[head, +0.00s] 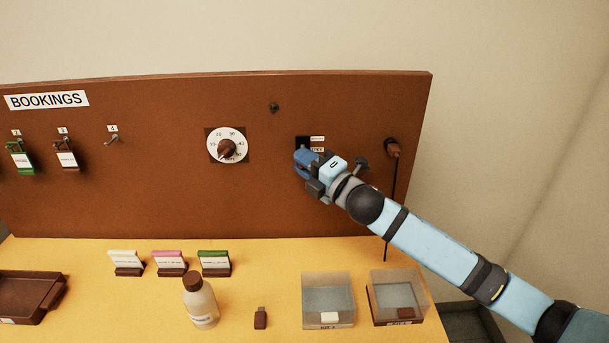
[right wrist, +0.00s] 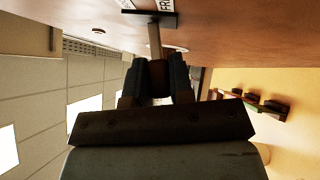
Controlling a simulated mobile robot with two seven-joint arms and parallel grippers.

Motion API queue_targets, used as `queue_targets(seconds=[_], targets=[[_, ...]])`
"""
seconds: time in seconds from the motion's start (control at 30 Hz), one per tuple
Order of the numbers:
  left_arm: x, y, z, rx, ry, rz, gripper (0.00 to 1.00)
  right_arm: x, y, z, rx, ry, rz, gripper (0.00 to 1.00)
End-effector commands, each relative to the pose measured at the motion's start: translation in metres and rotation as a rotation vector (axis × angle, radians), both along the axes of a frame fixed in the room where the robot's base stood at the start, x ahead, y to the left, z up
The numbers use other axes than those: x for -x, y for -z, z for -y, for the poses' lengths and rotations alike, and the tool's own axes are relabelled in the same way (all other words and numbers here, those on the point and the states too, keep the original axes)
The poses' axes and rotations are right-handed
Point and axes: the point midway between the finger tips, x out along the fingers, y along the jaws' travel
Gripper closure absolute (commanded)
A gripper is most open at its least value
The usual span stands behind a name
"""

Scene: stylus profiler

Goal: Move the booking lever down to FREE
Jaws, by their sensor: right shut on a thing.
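The booking lever's dark slot plate (head: 302,141) is on the brown board, with two small labels (head: 317,144) beside it. My right gripper (head: 303,158) is at the plate and covers its lower part and the lever in the head view. In the right wrist view the gripper (right wrist: 156,78) is shut on the brown knob of the lever (right wrist: 157,73). The lever's pale shaft runs from the knob to the slot plate (right wrist: 135,13). A label reading "FR" (right wrist: 166,5), partly cut off, is beside the shaft. The lever's exact height in the slot is unclear. My left gripper is out of view.
A round dial (head: 228,146) is left of the lever. A brown-handled thing on a dark cord (head: 393,149) hangs at the right. Two clear bins (head: 328,291) (head: 398,283), a bottle (head: 200,303) and coloured card holders (head: 170,262) stand on the yellow table below.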

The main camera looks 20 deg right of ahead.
Motion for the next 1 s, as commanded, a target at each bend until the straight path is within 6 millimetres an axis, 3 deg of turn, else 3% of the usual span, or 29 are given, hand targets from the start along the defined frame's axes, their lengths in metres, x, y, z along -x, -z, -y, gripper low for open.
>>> queue_targets(seconds=[0.03,0.13,0.93,0.97,1.0], targets=[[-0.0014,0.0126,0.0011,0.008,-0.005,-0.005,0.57,-0.0005,0.0103,0.0000,0.007,0.000,0.029,1.00],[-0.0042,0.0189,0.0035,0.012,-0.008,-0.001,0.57,-0.0016,0.0120,0.0002,0.023,0.000,0.082,1.00],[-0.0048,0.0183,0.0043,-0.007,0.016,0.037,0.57,-0.0038,0.0105,0.0012,0.056,0.001,0.189,1.00],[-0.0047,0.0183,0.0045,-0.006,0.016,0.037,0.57,-0.0038,0.0105,0.0012,0.056,0.001,0.189,0.72],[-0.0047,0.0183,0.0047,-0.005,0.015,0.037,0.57,-0.0038,0.0105,0.0012,0.056,0.001,0.189,0.63]])
